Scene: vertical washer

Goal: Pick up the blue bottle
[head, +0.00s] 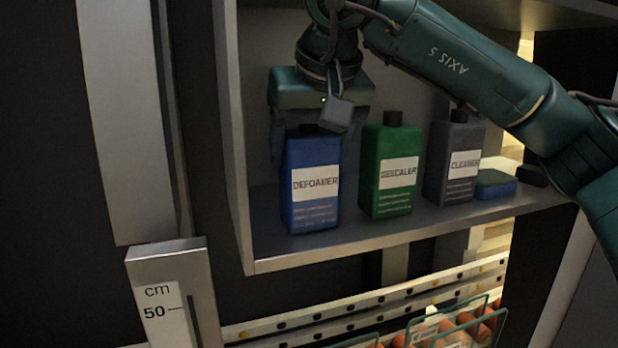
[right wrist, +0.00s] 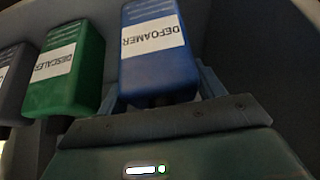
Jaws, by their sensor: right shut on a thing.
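The blue bottle (head: 314,205), labelled DEFOAMER, stands upright on the shelf at the left end of a row of bottles. It also shows in the right wrist view (right wrist: 158,65), close in front of my gripper. My right gripper (head: 313,128) comes down over the bottle's top from above and is shut on it. The fingers are mostly hidden behind and beside the bottle, and a finger edge shows at its left. In the right wrist view the gripper (right wrist: 160,103) is around the bottle's cap end. My left gripper is not in view.
A green bottle (head: 390,182) labelled DESCALER stands just right of the blue one, with a grey CLEANER bottle (head: 453,165) beyond it. A blue-green sponge (head: 495,184) lies further right. The shelf (head: 400,224) has a side wall close on the left. A wire basket (head: 455,325) sits below.

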